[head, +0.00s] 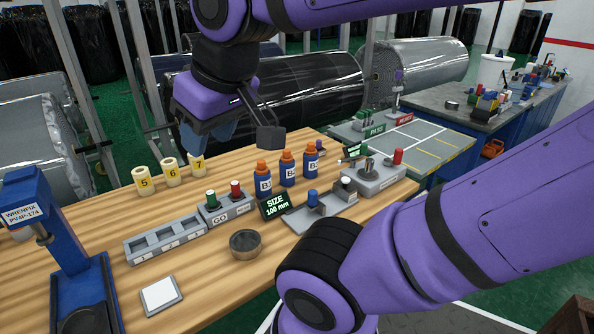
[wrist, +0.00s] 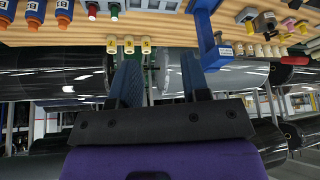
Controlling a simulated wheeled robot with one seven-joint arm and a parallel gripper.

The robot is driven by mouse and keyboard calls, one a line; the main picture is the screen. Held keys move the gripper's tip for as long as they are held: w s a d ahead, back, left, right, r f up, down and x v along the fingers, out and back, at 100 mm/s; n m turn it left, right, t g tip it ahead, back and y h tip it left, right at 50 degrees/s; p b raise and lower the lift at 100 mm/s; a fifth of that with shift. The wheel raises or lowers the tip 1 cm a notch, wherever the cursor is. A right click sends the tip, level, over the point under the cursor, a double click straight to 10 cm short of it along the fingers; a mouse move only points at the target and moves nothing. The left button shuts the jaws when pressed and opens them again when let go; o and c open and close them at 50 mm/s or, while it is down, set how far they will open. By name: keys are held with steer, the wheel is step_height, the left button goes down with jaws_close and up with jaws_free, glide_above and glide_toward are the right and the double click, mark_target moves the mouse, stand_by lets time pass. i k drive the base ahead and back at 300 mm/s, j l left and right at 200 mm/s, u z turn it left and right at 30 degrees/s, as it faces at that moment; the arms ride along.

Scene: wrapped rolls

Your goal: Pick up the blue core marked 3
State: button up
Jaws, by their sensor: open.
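I cannot make out a blue core marked 3 in either view. Three yellow cores (head: 171,172) stand upright in a row at the back of the wooden table; their marks look like 5, 6 and 7. They also show in the wrist view (wrist: 128,45). My gripper (head: 208,138) is above and behind the table's back edge, near the yellow cores. In the wrist view my gripper (wrist: 161,62) is open, with nothing between its two blue fingers.
Three blue bottles (head: 287,172) with orange caps stand right of the yellow cores. A grey tray (head: 128,252) with empty numbered slots lies in front. A blue press (head: 72,240) stands at left. A dark round dish (head: 245,244) and white-topped pad (head: 161,295) lie nearer.

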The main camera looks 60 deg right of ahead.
mark_target(310, 163)
steer(key=z, duration=1.6)
steer(key=i+l+u, duration=0.2)
steer(key=l, duration=0.25)
steer(key=i+l+u, duration=0.1)
steer(key=l+u, duration=0.15)
steer(key=l, duration=0.2)
steer(key=i+l+u, duration=0.2)
steer(key=l, duration=0.25)
steer(key=l+u, duration=0.25)
steer(key=l, duration=0.25)
